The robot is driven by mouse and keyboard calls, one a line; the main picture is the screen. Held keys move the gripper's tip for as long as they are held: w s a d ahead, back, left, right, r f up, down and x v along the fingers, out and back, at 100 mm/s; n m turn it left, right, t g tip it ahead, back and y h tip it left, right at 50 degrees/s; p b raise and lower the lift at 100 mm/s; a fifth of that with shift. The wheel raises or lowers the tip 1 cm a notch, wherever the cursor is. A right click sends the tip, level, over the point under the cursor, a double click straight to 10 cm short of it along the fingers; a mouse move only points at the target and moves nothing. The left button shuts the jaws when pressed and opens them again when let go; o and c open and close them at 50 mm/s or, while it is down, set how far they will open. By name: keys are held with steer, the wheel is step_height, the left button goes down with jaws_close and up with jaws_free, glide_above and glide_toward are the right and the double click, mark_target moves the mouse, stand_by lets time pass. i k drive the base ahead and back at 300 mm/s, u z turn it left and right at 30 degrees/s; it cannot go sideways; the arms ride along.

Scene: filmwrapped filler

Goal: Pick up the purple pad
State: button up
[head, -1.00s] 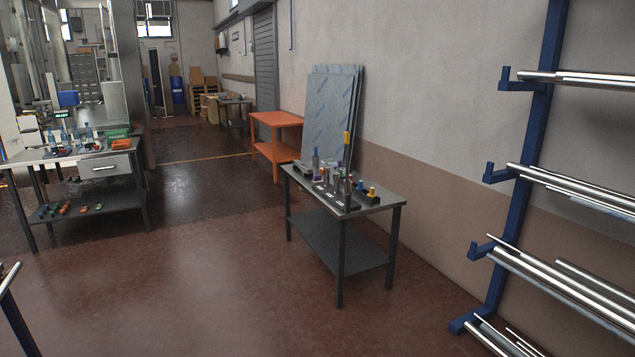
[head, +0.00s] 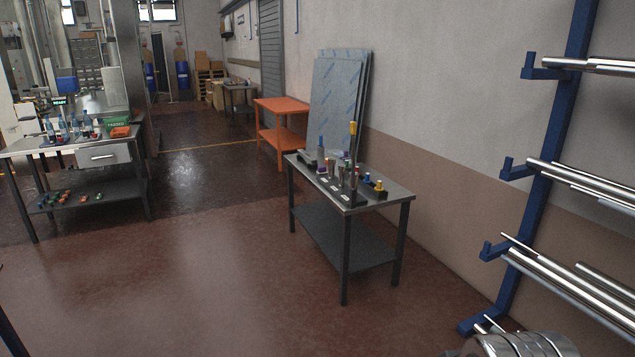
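I cannot make out a purple pad with certainty. A tiny purple spot (head: 322,169) shows among small items on the small steel-topped table (head: 375,201) in the middle, too small to identify. More small coloured items stand on the metal workbench (head: 40,146) at the left, and no purple pad can be told apart there. My gripper is not in view.
An orange table (head: 282,105) and leaning film-wrapped sheets (head: 336,105) stand behind the small table. A blue rack (head: 550,165) with metal bars is at the right. Rounded metal shapes (head: 520,345) show at the bottom right. The floor between the tables is clear.

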mark_target(321, 169)
steer(key=u, duration=0.35)
steer(key=i, duration=0.75)
steer(key=u, duration=0.5)
steer(key=i, duration=0.7)
steer(key=u, duration=0.4)
steer(key=i, duration=3)
steer(key=z, duration=0.25)
steer(key=i, duration=0.7)
steer(key=z, duration=0.7)
steer(key=i, duration=0.6)
steer(key=z, duration=0.45)
